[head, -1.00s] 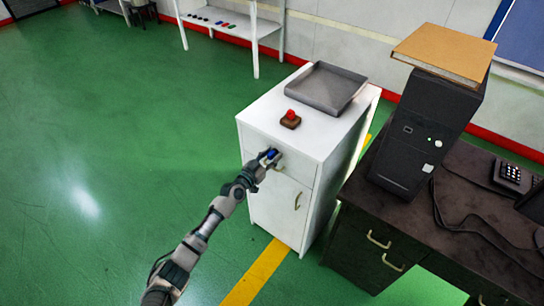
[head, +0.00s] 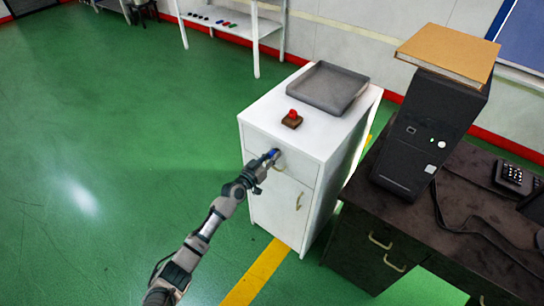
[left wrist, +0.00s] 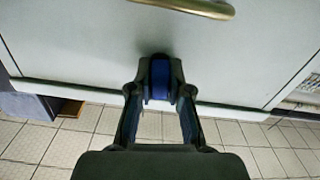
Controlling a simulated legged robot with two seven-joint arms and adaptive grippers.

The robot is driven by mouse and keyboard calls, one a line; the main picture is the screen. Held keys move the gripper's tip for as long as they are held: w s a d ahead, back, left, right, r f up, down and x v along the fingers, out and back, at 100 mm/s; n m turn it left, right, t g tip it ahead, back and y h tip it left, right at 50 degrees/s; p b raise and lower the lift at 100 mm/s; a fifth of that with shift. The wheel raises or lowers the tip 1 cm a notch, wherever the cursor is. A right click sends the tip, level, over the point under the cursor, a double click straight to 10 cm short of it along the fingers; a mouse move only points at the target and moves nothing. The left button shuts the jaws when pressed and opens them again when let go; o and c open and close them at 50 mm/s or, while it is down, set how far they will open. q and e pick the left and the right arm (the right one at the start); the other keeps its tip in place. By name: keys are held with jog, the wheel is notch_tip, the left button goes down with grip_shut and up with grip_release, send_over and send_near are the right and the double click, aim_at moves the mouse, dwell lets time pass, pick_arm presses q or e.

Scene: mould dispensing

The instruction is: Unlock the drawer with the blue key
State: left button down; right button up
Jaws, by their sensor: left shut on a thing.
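The white cabinet (head: 283,112) has a drawer (head: 256,138) at the top of its front. My left gripper (head: 268,159) is at the drawer front, beside its handle. It is shut on the blue key (head: 274,154). In the left wrist view the blue key (left wrist: 160,78) sits between the fingertips of the left gripper (left wrist: 160,90). The key's far end is against or very near the pale drawer front (left wrist: 100,45); its tip and the lock are hidden. A brass handle (left wrist: 190,7) crosses the top of that view. The drawer looks closed. My right gripper is not in view.
A grey tray (head: 328,88) and a red button on a brown base (head: 292,119) are on the cabinet top. A dark desk (head: 455,220) with a black computer tower (head: 420,140) stands at the right. Green floor is clear at the left.

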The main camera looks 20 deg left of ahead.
pick_arm(q)
jog(key=n, duration=0.4)
jog(key=shift+a+r, duration=0.1)
jog(key=shift+r, duration=0.1)
jog(key=n, duration=0.4)
jog(key=shift+w+a+r, duration=0.1)
jog(key=n, duration=0.3)
jog(key=shift+n, duration=0.4)
jog(key=n, duration=0.4)
jog(key=shift+p, duration=0.3)
jog(key=shift+a+f+n, duration=0.1)
jog(key=shift+f+n, duration=0.1)
jog(key=shift+n, duration=0.2)
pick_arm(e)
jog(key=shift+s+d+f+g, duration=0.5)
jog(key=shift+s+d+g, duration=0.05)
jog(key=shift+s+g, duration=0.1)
pick_arm(q)
jog(key=shift+f, duration=0.1)
